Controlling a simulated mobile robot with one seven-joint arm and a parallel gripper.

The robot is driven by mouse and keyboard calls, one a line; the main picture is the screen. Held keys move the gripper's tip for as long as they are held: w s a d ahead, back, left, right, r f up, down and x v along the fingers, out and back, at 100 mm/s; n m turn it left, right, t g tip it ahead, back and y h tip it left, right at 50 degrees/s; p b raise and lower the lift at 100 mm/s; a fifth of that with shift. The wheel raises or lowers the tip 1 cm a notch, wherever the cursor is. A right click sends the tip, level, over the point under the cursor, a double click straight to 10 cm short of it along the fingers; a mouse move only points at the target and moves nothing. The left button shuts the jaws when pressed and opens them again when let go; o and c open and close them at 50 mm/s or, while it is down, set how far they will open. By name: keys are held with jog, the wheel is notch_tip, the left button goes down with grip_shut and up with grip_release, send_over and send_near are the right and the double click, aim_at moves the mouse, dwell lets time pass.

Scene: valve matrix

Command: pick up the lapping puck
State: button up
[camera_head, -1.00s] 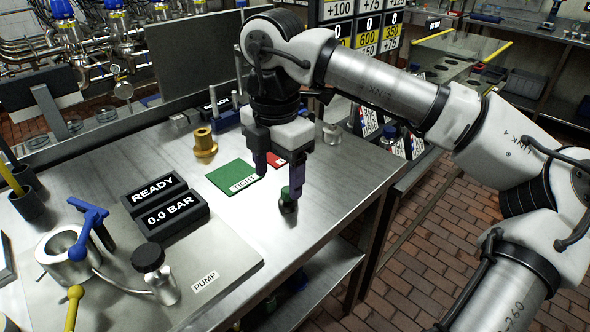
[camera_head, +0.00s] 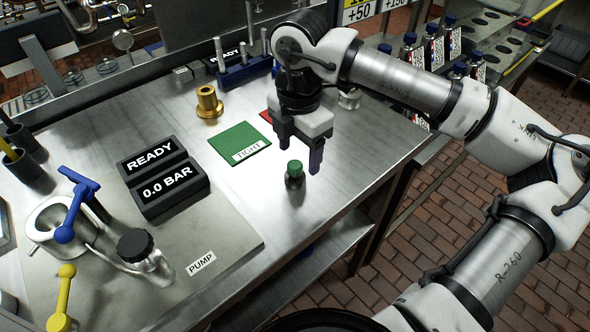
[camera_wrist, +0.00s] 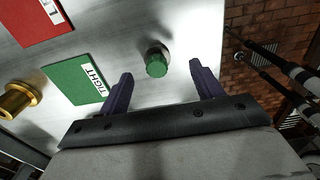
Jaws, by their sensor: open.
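The small piece with a green top and a dark, shiny lower part, which I take for the lapping puck (camera_head: 295,175), stands upright on the steel bench near its right edge. My gripper (camera_head: 300,155) is above the bench, behind and over the puck in the head view, with its two purple fingers apart and nothing between them. In the wrist view the puck (camera_wrist: 156,63) appears in the gap between the fingertips, nearer the left finger. I see no contact between fingers and puck.
A green TIGHT pad (camera_head: 238,138), a red pad (camera_head: 267,115) and a brass fitting (camera_head: 208,102) lie behind and left of the puck. The READY display (camera_head: 152,160) and pump plate (camera_head: 235,240) are further left. Bare bench surrounds the puck.

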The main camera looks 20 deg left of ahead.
aim_at(295, 164)
jog(key=shift+a+f+p, duration=0.2)
jog(key=shift+f+p, duration=0.35)
jog(key=shift+f, duration=0.85)
jog(key=shift+a+f+p, duration=0.15)
jog(key=shift+f+p, duration=0.35)
jog(key=shift+f, duration=0.85)
jog(key=c, duration=1.2)
